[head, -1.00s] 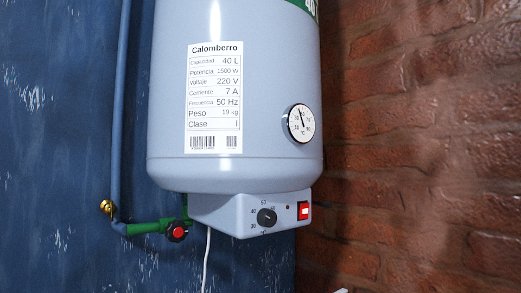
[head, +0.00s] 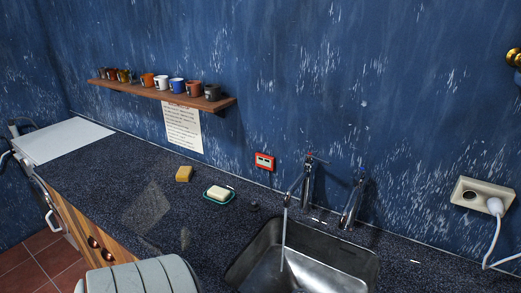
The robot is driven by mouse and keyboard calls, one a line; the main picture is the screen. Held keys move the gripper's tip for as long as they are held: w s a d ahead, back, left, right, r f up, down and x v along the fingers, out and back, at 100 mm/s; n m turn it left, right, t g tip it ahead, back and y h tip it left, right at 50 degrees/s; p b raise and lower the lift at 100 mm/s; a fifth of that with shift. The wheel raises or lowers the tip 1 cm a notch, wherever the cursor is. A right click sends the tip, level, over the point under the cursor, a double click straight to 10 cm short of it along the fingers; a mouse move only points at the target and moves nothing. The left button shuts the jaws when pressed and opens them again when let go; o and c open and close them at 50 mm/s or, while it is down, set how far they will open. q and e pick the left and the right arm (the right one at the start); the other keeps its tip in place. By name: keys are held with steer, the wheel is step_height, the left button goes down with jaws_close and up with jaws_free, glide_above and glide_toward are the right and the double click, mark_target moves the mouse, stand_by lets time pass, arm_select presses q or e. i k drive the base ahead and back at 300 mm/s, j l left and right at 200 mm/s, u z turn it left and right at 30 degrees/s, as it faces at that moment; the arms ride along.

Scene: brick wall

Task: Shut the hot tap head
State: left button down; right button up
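A chrome tap (head: 307,188) with a small red mark and a lever head (head: 312,157) on top stands behind the sink in the head view. Its spout (head: 288,198) points toward the front left. A thin stream of water (head: 283,245) falls from it into the steel sink (head: 335,257). A second chrome fitting (head: 351,206) stands just to its right. Neither of my grippers is in view.
A soap dish (head: 219,193), a yellow sponge (head: 184,174) and a red-framed device (head: 264,162) are left of the tap. Mugs line a shelf (head: 160,92). A pale ribbed shape (head: 140,276), unclear, fills the bottom left. A socket (head: 481,197) is at right.

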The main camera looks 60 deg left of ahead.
mark_target(310, 157)
steer(key=u, duration=1.4)
steer(key=j+u, duration=0.3)
steer(key=j, duration=0.4)
